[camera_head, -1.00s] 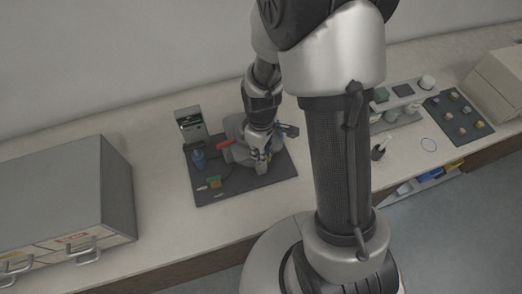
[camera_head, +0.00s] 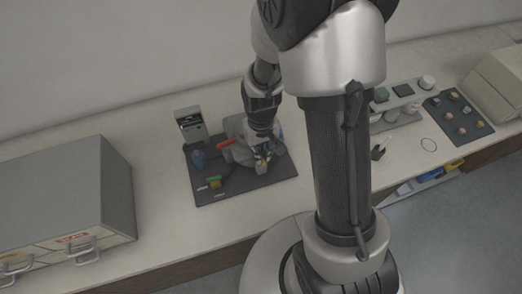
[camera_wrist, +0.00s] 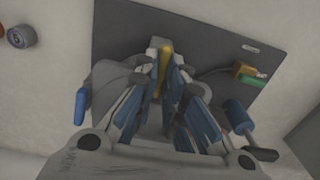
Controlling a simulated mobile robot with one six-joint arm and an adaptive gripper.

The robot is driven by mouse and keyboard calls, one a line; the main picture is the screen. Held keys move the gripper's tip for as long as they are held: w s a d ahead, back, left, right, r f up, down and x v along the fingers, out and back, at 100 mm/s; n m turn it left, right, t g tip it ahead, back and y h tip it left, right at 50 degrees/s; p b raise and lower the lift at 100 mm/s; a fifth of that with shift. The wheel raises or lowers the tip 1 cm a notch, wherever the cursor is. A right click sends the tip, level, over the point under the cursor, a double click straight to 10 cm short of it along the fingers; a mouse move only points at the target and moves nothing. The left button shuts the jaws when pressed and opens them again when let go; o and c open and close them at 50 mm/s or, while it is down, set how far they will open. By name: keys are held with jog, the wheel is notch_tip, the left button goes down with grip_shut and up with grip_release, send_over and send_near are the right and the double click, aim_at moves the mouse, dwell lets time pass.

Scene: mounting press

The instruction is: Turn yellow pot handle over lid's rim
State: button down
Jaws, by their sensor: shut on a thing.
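The mounting press (camera_head: 234,126) is a round grey body on a dark mat. My gripper (camera_head: 262,160) is at its front right side. In the wrist view my gripper (camera_wrist: 165,75) has its blue-padded fingers close around the yellow handle (camera_wrist: 165,55), a narrow upright strip between the fingertips. The lid's rim is mostly hidden behind the fingers, and I cannot tell how the handle lies against it. A red handle (camera_head: 225,143) sticks out at the left of the press.
A dark mat (camera_head: 240,191) lies under the press. A grey drawer cabinet (camera_head: 70,190) stands further left. The bench between is clear.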

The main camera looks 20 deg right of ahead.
dwell(0.3)
jog(key=c, duration=1.7)
grip_release()
jog(key=shift+r, duration=6)
